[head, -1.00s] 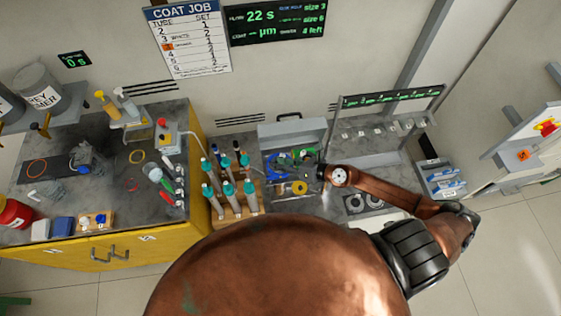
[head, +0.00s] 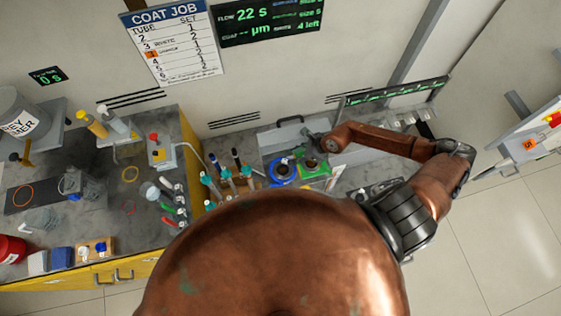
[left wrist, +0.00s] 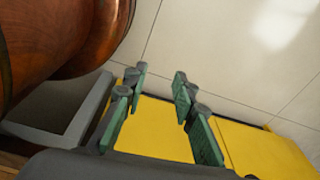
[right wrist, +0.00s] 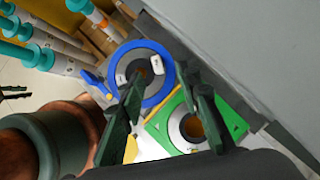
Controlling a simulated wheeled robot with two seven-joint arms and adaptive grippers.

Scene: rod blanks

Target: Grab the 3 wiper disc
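In the right wrist view, a blue ring-shaped disc (right wrist: 150,60) with a dark centre and a small white tag lies beside a green square-framed disc (right wrist: 207,120). A bit of yellow shows by the green one. They also show in the head view as the blue disc (head: 284,171) and the green disc (head: 318,166). I cannot read which is number 3. My right gripper (right wrist: 160,72) is open and empty, its fingers above the blue and green discs. My left gripper (left wrist: 155,78) is open and empty, in front of the yellow cabinet.
A rack of teal-capped tubes (head: 228,183) stands left of the discs. A grey wall (right wrist: 225,40) rises close beside the discs. The left bench (head: 118,195) holds bottles, rings and cups.

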